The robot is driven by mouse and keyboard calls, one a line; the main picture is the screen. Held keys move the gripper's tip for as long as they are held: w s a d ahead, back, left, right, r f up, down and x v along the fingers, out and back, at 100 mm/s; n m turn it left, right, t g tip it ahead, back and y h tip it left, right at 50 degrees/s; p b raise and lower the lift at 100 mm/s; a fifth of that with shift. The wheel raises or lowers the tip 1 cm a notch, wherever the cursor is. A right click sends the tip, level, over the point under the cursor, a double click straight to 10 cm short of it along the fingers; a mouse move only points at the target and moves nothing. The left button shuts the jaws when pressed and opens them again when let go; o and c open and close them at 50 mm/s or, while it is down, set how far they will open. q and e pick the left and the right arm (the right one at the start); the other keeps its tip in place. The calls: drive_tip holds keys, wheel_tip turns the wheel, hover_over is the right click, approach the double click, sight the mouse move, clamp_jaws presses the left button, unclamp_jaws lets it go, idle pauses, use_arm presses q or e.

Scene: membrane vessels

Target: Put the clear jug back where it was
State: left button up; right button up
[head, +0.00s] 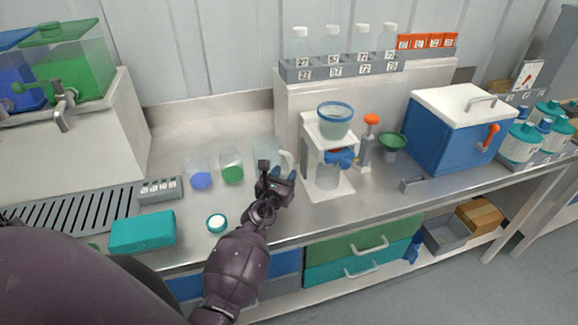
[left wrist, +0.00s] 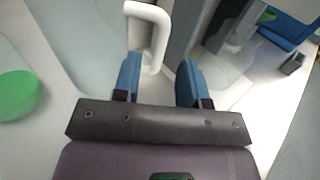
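The clear jug (head: 265,149) stands on the steel bench in the head view, faint against the surface, with a white handle (head: 287,160) on its right side. My left gripper (head: 276,176) is just in front of it and partly hides it. In the left wrist view the jug's clear wall (left wrist: 72,42) fills the upper left. Its white handle (left wrist: 150,32) reaches down between the tips of my left gripper (left wrist: 159,80). The blue fingers are apart, with gaps beside the handle; I cannot tell whether either touches it. My right gripper is not in view.
Clear vessels with blue (head: 201,180) and green (head: 232,173) contents stand left of the jug. A white stand (head: 312,150) holding a blue-rimmed bowl (head: 335,117) is close on the right. A round white-lidded pot (head: 217,223) and teal box (head: 143,231) lie near the front edge.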

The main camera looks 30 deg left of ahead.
use_arm(q)
drive_tip(key=s, duration=0.3)
drive_tip(key=s+d, duration=0.1)
drive_tip(key=s, duration=0.2)
drive_tip(key=shift+s+d, duration=0.2)
drive_tip(key=shift+s, duration=0.2)
drive_tip(key=shift+s+a+r+n, duration=0.2)
drive_tip(key=shift+r+n, duration=0.1)
drive_tip(key=shift+n, duration=0.1)
drive_tip(key=s+a+r+n+g+y, duration=0.2)
drive_tip(key=s+a+n+g+y, duration=0.3)
drive_tip(key=n, duration=0.7)
drive_tip(key=s+a+r+n+y, duration=0.1)
drive_tip(key=s+r+n+y, duration=0.25)
drive_tip(key=s+n, duration=0.55)
drive_tip(key=s+d+f+n+g+h, duration=0.4)
drive_tip(key=s+d+n+h, duration=0.2)
drive_tip(key=s+d, duration=0.1)
drive_tip(key=s+d+f+n+g+h, duration=0.3)
drive_tip(key=s+d+n+g+h, duration=0.2)
drive_tip(key=s+d+n, duration=0.15)
drive_tip(key=w+f+m+t, duration=0.1)
drive_tip(key=w+f+t, duration=0.6)
drive_tip(key=f, duration=0.3)
drive_tip(key=shift+w+f+t+h, duration=0.2)
drive_tip(key=shift+t+h, duration=0.15)
drive_tip(key=shift+t, duration=0.25)
